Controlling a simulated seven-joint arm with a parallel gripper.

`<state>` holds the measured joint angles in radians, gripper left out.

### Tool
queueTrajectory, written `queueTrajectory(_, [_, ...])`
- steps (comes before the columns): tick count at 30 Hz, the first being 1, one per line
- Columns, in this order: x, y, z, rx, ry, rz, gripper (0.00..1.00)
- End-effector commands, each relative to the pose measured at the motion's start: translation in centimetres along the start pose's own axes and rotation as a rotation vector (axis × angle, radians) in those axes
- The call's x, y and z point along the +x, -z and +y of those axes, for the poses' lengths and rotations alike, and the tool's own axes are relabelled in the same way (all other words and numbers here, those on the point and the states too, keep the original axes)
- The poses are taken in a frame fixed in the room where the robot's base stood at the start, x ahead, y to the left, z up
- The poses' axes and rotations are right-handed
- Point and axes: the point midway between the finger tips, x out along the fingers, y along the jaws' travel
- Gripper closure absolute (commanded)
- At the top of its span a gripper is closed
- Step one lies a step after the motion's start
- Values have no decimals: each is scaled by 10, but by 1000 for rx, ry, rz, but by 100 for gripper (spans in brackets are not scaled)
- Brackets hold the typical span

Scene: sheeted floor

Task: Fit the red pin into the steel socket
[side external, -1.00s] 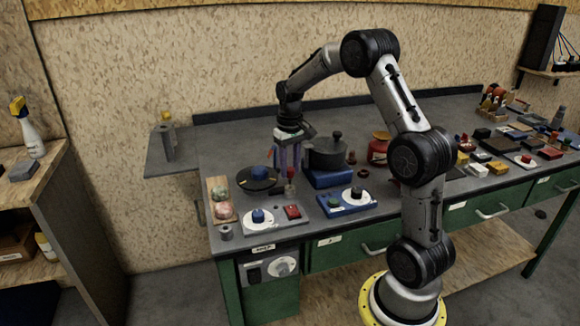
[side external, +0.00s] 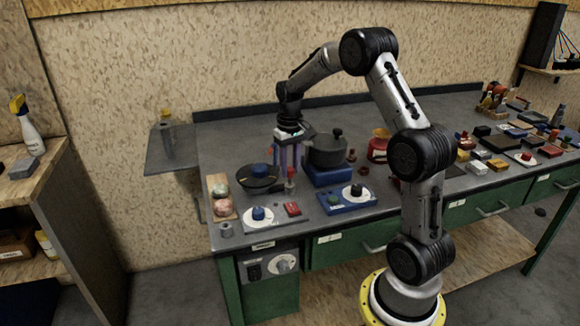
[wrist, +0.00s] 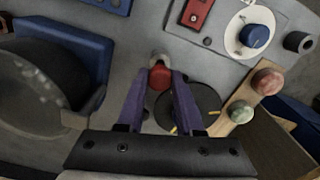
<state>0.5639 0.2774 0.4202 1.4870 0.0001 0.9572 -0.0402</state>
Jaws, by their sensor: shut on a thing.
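My gripper (wrist: 161,78), with two purple fingers, points down over the bench and also shows in the side view (side external: 291,165). It is shut on the red pin (wrist: 160,78), whose red top shows between the fingertips. In the side view the pin (side external: 291,172) stands upright behind the grey switch plate. A pale grey metal piece (wrist: 159,58), which looks like the steel socket, is directly beyond the pin in the wrist view. It shows as a small grey body below the red (side external: 290,187). I cannot tell how deep the pin sits in it.
A dark pot (side external: 327,148) on a blue base stands close on the right. The grey plate (side external: 273,222) with a blue dial and red switch is in front. A small grey cylinder (side external: 226,230) stands at the front-left corner.

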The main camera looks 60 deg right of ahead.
Motion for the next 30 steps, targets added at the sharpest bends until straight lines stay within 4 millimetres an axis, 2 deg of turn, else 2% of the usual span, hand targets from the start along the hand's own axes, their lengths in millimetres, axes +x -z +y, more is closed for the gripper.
queueTrajectory(30, [19, 0, 0, 0, 0, 0, 100])
